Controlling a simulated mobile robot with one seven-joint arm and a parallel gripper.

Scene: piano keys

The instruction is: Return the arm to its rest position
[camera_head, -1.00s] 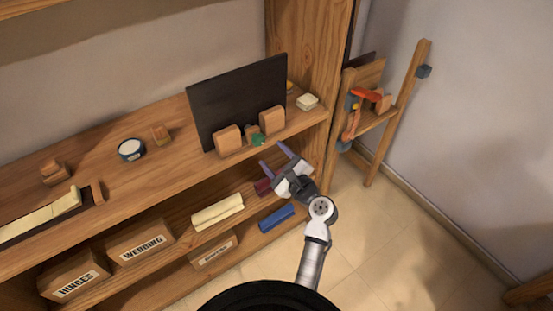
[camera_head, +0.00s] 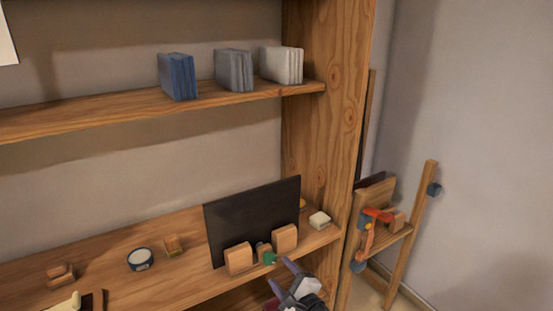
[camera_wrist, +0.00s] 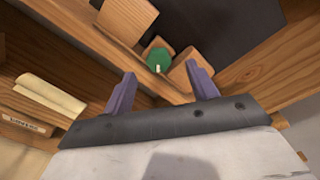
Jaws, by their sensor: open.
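My gripper (camera_head: 279,281) shows at the bottom of the head view, in front of the shelf edge, with its purple fingers spread and nothing between them. In the wrist view my gripper (camera_wrist: 163,92) is also open and empty. Just beyond its fingertips is a green knob-like piece (camera_wrist: 158,60) between two wooden blocks. The same green piece (camera_head: 270,258) shows in the head view at the foot of a black panel (camera_head: 252,222), apart from the fingers. Most of my arm is out of the head view.
Books (camera_head: 233,70) stand on the upper shelf. A wooden rack (camera_head: 403,245) with tools stands to the right. Open space lies in front of the shelves.

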